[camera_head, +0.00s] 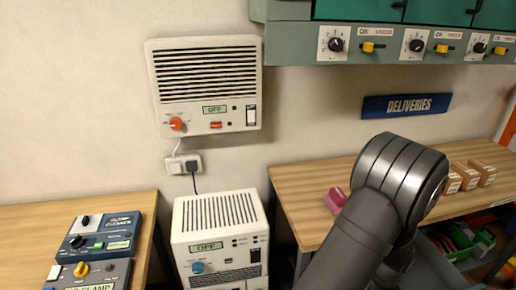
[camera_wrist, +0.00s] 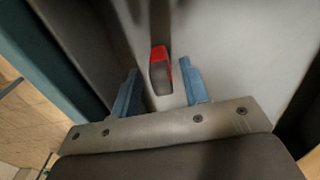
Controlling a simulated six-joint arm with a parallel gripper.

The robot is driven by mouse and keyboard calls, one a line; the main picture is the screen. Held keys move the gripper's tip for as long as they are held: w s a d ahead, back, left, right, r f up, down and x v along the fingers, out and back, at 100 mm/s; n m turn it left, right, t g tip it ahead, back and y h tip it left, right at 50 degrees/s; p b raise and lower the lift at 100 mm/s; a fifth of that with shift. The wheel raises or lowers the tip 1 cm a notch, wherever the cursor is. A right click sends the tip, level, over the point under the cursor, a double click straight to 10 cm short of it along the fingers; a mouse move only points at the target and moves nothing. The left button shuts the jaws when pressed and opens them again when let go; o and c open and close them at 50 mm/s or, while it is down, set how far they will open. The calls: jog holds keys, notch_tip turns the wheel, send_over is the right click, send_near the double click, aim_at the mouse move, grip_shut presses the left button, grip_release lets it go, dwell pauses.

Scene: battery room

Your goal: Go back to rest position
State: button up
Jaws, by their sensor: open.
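My gripper (camera_wrist: 158,74) shows in the wrist view with its two blue fingers spread apart. Between and just beyond the fingers is a small red and dark grey block-like part (camera_wrist: 160,72) against a pale grey surface (camera_wrist: 230,50). It is not clear whether the fingers touch it or what it belongs to. In the head view my dark arm rises at the right, in front of the right wooden table (camera_head: 305,185). My gripper is hidden or out of frame there.
A wall heater-like unit (camera_head: 205,130) reads OFF. A white floor unit (camera_head: 218,220) stands between the tables. A left table (camera_head: 30,215) holds control boxes (camera_head: 100,240). A pink item (camera_head: 335,199) and small cartons (camera_head: 470,177) are on the right table. A switch panel (camera_head: 290,43) hangs above.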

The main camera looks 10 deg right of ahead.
notch_tip(320, 180, up, 8)
jog(key=shift+f, duration=0.1)
jog(key=w+d+r, duration=1.2)
jog(key=w+r, duration=0.3)
jog(key=w, duration=0.1)
jog(key=w+a+f, duration=0.1)
jog(key=w+f, duration=0.4)
jog(key=w, duration=0.3)
jog(key=shift+w+a+m, duration=0.2)
jog(key=shift+w+m, duration=0.15)
jog(key=shift+m, duration=0.05)
